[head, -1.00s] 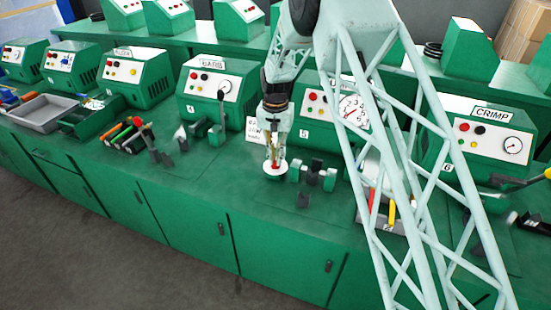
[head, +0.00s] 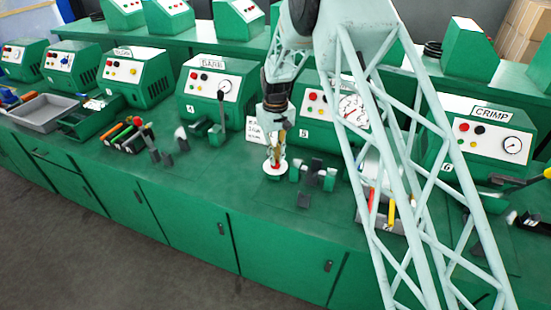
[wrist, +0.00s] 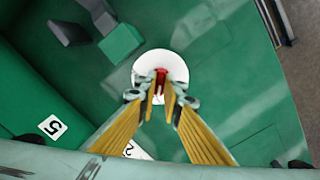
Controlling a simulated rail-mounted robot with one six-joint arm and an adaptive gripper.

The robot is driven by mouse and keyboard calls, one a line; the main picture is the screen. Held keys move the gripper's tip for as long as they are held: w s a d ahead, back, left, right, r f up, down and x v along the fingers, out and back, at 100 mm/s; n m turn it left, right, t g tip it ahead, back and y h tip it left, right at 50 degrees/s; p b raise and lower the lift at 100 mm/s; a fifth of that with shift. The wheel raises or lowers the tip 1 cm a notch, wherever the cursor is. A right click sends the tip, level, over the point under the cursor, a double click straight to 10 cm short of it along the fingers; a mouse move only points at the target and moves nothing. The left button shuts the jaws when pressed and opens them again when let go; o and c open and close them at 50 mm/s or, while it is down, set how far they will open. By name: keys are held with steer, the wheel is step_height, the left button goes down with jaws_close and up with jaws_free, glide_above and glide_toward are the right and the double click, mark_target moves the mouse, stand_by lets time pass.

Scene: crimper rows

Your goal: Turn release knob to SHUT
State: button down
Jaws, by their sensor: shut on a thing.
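The release knob is a red knob (wrist: 161,74) on a round white disc (wrist: 148,61) set on the green bench top. In the head view the white disc (head: 275,172) lies in front of machine 5, with the red part mostly hidden by the fingers. My gripper (head: 274,163) points straight down over it. In the wrist view my gripper's yellow-padded fingers (wrist: 161,88) are closed on the knob, with red showing between the tips. I cannot read any marks on the disc, so the knob's setting is not clear.
Green machine 5 (head: 307,100) stands behind the knob. Dark and green blocks (head: 314,173) stand close to its right. A white card (head: 256,130) stands behind it to the left. Lever parts (head: 168,150) lie further left. The bench front below the knob is clear.

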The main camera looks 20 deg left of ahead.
stand_by(0.4)
steer(key=c, duration=2.7)
jaws_free()
steer(key=shift+c, duration=0.2)
steer(key=shift+r, duration=0.15)
step_height(320, 180, up, 12)
